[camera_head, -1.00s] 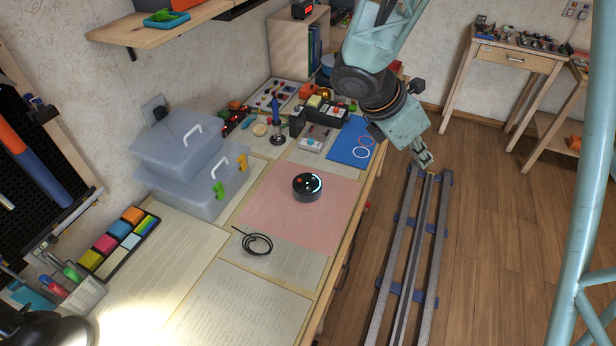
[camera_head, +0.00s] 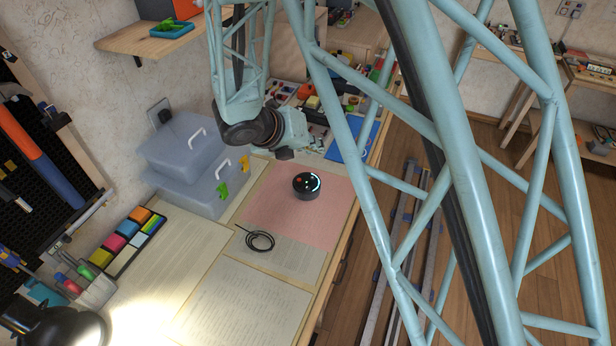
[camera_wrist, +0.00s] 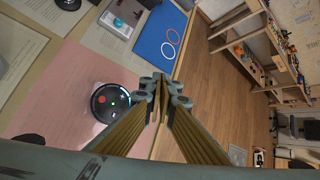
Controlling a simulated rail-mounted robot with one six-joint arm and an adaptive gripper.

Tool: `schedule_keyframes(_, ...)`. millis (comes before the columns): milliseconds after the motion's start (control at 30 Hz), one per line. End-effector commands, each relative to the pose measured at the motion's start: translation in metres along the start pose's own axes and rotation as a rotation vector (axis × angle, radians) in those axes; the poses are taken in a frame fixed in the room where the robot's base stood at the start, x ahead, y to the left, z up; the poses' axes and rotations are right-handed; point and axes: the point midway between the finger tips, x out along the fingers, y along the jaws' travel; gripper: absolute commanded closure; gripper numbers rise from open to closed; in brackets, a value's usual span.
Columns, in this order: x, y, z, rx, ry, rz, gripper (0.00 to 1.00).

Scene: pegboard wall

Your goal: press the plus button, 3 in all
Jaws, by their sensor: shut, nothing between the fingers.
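A round black device (camera_head: 306,186) with a red spot and a pale glowing arc on top sits on the pink mat (camera_head: 275,215). It also shows in the wrist view (camera_wrist: 112,101), left of my fingers, with small red, green and white marks on its face. I cannot tell which mark is the plus. My gripper (camera_wrist: 161,84) is shut and empty, with its fingertips to the right of the device in the wrist view. In the head view my wrist is beyond the device, up and to the left, and the fingertips are hard to make out.
A blue mat with rings (camera_wrist: 163,38) lies beyond the pink mat. A black cable coil (camera_head: 260,241) lies at its near edge. Translucent lidded boxes (camera_head: 187,150) stand at the left. My arm's lattice covers much of the right side.

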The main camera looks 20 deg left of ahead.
Motion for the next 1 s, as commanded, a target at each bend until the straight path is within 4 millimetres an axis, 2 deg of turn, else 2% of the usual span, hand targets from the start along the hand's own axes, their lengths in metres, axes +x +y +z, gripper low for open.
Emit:
schedule_keyframes(200,-0.003,0.014,0.003,-0.058,-0.018,0.010,1.00)
schedule_keyframes(667,-0.002,0.015,0.002,-0.061,-0.019,0.011,1.00)
schedule_keyframes(1000,0.006,0.021,-0.004,-0.060,-0.018,0.011,1.00)
